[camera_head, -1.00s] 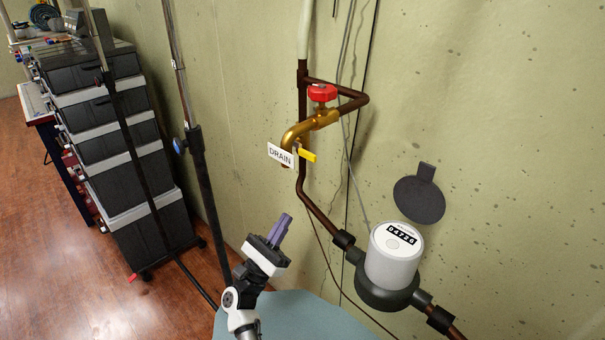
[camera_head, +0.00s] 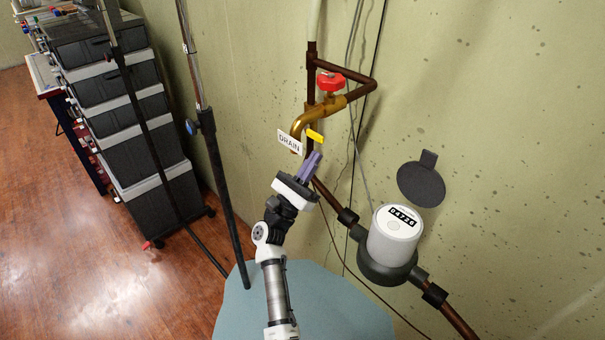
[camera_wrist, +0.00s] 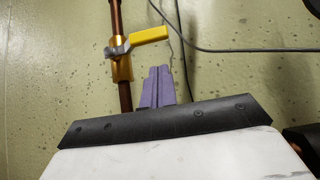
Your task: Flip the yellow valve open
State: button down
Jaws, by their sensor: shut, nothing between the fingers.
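The yellow valve handle (camera_head: 315,136) is on the brass drain tap (camera_head: 302,122), beside the white DRAIN tag (camera_head: 290,141). In the wrist view the yellow handle (camera_wrist: 150,35) sticks out to the right from a brass fitting (camera_wrist: 121,66) on the copper pipe. My gripper (camera_head: 313,158) has its purple fingers shut and empty, just below the yellow handle in the head view. In the wrist view the fingertips (camera_wrist: 160,70) are below the handle, with a visible gap between them.
A red valve knob (camera_head: 330,81) sits above on the same pipework. A water meter (camera_head: 395,235) with an open dark lid (camera_head: 421,184) is at right. A black stand pole (camera_head: 222,190) and a drawer stack (camera_head: 140,130) are at left.

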aim_at(310, 131)
notch_tip(310, 131, up, 3)
jog(key=shift+a+f+p, duration=0.1)
jog(key=shift+p, duration=0.35)
jog(key=shift+n+t+y, duration=0.3)
jog(key=shift+n+t, duration=0.1)
jog(key=shift+n, duration=0.1)
